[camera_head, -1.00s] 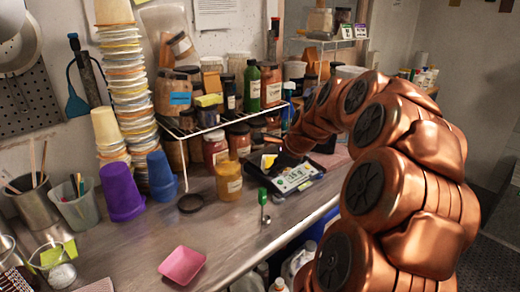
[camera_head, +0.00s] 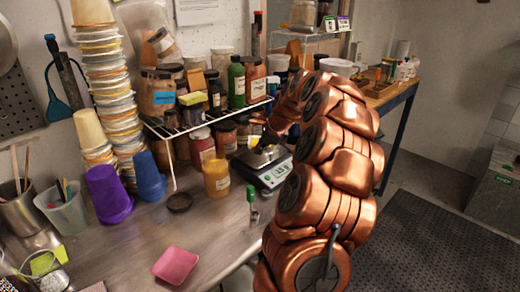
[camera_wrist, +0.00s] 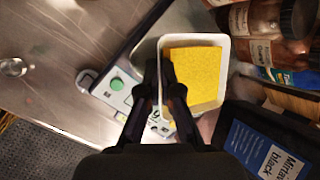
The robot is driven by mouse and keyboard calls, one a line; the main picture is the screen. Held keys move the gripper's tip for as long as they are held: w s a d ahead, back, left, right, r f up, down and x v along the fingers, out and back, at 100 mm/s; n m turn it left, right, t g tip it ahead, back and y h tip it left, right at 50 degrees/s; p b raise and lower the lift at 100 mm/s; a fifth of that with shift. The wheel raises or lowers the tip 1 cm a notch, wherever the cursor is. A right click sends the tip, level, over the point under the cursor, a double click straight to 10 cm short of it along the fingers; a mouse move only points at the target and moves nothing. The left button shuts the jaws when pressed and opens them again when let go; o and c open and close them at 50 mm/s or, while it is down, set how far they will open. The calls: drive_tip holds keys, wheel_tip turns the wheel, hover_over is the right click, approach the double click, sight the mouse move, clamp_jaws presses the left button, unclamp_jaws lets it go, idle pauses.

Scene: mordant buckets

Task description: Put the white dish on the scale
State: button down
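The white dish (camera_wrist: 226,88) holds a flat yellow piece (camera_wrist: 194,72) and shows large in the wrist view. My gripper (camera_wrist: 160,70) is closed on the dish's left wall, with one finger on each side of it. The scale (camera_wrist: 112,88), with green buttons, lies below and to the left of the dish in that view, partly hidden by it and the fingers. In the head view the scale (camera_head: 273,176) stands on the bench beside the jars, and my gripper (camera_head: 268,139) is over its back part. I cannot tell whether the dish touches the scale.
Jars and a wire shelf (camera_head: 212,121) stand close behind the scale. A dark box labelled black (camera_wrist: 268,140) is near the gripper. An orange jar (camera_head: 217,180), a green-topped item (camera_head: 252,200) and a pink dish (camera_head: 175,266) are on the bench. The front bench is fairly clear.

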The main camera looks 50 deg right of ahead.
sight(261, 159)
drive_tip(key=shift+w+d+f+p, duration=0.2)
drive_tip(key=shift+w+d+p, duration=0.3)
drive_tip(key=shift+w+d, duration=1.1)
drive_tip(key=shift+d+f+p, duration=0.1)
drive_tip(key=shift+f+p, duration=0.55)
drive_tip(key=shift+f, duration=1.1)
drive_tip(key=c, duration=1.9)
unclamp_jaws()
drive_tip(key=shift+f, duration=0.15)
drive_tip(key=o, duration=0.3)
